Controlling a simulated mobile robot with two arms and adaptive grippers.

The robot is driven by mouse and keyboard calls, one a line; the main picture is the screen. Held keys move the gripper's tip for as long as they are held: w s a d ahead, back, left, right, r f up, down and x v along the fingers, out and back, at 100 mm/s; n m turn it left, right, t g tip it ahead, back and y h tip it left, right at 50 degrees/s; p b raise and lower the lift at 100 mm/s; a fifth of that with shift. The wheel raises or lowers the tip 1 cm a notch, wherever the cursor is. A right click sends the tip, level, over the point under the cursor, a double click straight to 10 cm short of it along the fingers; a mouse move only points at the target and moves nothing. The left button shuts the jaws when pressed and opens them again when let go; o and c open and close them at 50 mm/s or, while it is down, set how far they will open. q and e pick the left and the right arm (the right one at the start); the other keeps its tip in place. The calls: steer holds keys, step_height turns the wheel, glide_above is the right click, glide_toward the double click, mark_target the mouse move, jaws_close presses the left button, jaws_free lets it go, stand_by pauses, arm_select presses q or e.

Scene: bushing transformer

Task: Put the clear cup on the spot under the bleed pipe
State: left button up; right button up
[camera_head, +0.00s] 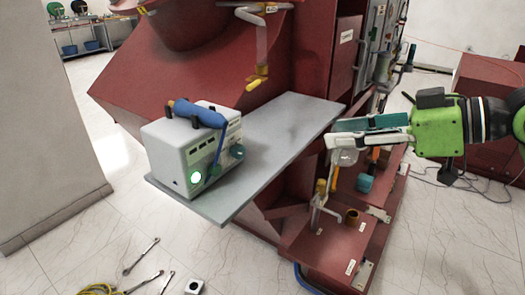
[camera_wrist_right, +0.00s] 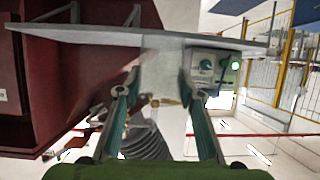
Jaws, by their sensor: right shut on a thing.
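My right gripper (camera_head: 335,140) comes in from the right in the head view and is shut on the clear cup (camera_head: 345,157), which hangs just below the fingertips near the right end of the grey shelf. In the right wrist view, the fingers (camera_wrist_right: 162,95) have a pale see-through shape between them; the cup's outline is unclear there. Another pipe with a yellow handle (camera_head: 258,80) hangs above the shelf. I cannot tell which is the bleed pipe. My left gripper is not in view.
A grey shelf (camera_head: 280,135) juts from the red transformer (camera_head: 150,75). A grey-green instrument box (camera_head: 185,150) with a blue tool on top stands on its left part; the right part is bare. A teal part (camera_head: 365,183) stands below my gripper. Tools lie on the floor.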

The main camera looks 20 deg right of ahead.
steer(key=shift+s+r, duration=0.1)
steer(key=shift+r, duration=0.4)
steer(key=shift+a+r, duration=0.15)
steer(key=shift+r, duration=0.15)
steer(key=w+a+p, duration=0.6)
steer(key=w+p, duration=0.1)
steer(key=p, duration=0.4)
glide_above(262, 141)
steer(key=shift+r, duration=0.1)
step_height(262, 141, down, 3)
steer(key=shift+r, duration=0.1)
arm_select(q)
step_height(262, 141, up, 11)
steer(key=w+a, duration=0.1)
arm_select(e)
steer(key=shift+f, duration=0.45)
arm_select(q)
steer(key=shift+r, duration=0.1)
